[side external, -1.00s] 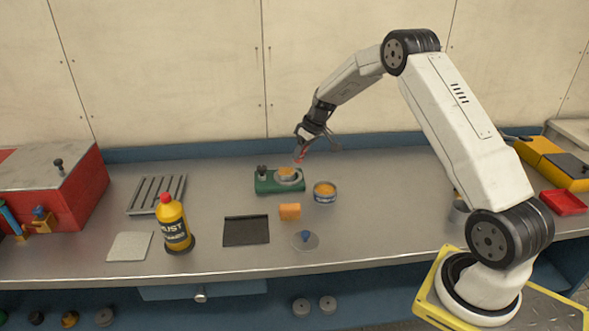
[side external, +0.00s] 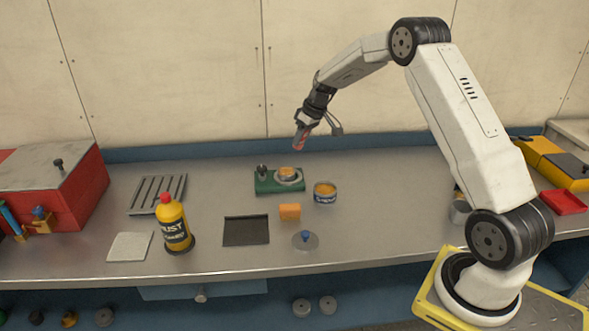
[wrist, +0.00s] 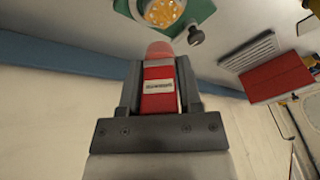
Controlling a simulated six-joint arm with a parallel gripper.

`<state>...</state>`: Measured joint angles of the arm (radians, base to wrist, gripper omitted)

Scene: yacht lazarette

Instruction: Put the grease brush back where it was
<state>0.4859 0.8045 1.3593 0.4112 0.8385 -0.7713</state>
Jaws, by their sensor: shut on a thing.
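The grease brush (side external: 299,143) has a red body with a white label, seen close up in the wrist view (wrist: 158,90). My gripper (side external: 303,130) is shut on it and holds it in the air near the back of the bench, its reddish end pointing down. The brush's far end is hard to make out. A green fixture (side external: 268,187), carrying a round part with orange grease, stands on the bench below; it also shows at the top of the wrist view (wrist: 205,8). An open tin of orange grease (side external: 325,195) stands to the right of the fixture.
An orange block (side external: 289,212), a disc lid with a blue knob (side external: 305,240) and a dark mat (side external: 246,231) lie in front. A yellow bottle (side external: 174,224), slotted tray (side external: 157,194) and red box (side external: 62,190) are left.

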